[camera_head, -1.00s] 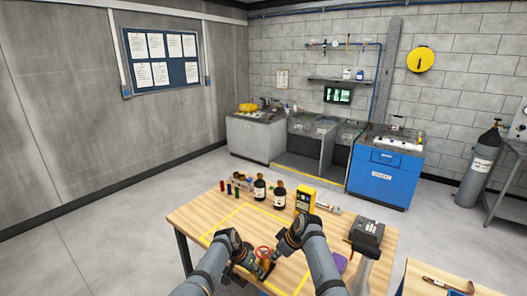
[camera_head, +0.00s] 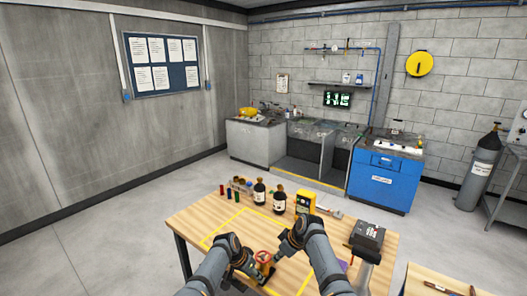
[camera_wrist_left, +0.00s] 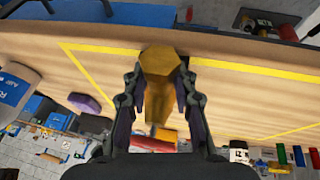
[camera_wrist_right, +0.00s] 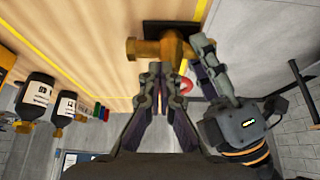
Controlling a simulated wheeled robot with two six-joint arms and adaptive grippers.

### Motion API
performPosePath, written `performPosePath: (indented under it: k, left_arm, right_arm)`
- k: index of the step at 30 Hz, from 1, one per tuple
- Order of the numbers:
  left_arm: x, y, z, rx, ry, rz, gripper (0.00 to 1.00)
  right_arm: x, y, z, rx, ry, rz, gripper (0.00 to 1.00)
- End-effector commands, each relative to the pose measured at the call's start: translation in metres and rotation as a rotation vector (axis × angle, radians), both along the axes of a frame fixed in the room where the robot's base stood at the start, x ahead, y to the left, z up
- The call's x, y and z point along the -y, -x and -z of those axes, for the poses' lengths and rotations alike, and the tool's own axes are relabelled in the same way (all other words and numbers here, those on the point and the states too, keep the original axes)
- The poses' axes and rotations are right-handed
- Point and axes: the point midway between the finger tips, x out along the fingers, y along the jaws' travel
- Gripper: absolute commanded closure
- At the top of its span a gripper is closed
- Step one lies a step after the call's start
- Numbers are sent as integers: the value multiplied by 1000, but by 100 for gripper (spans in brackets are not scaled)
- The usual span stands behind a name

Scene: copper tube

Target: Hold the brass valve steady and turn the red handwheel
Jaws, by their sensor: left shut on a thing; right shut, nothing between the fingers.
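The brass valve (camera_wrist_right: 160,48) is at the table's front. My left gripper (camera_head: 253,270) is shut on it; in the left wrist view, the valve's hexagonal end (camera_wrist_left: 160,62) sits between the fingers (camera_wrist_left: 160,95). The red handwheel (camera_head: 263,257) is on top of the valve in the head view. In the right wrist view, a piece of the handwheel (camera_wrist_right: 187,86) shows behind my right gripper's fingers, which hide the rest. My right gripper (camera_wrist_right: 160,68) is shut and empty. In the head view, the right gripper (camera_head: 281,252) is just right of the handwheel, apart from it.
Brown bottles (camera_head: 279,199), small colored vials (camera_head: 229,191) and a yellow meter (camera_head: 305,202) stand along the table's back. A dark-topped device (camera_head: 367,238) stands at the right. Yellow tape (camera_head: 222,235) marks the work area. Tabletop between valve and bottles is clear.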

Motion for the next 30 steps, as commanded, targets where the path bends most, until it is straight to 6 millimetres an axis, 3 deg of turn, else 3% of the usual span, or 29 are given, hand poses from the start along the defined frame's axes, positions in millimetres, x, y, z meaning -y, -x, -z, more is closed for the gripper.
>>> performPosePath:
  k: [16,30]
  left_arm:
    - [1,1,1,-4,2,2,100]
    - [1,1,1,-3,1,2,100]
  right_arm:
    - [6,2,-3,3,-3,-1,100]
    - [7,2,-59,3,-2,0,100]
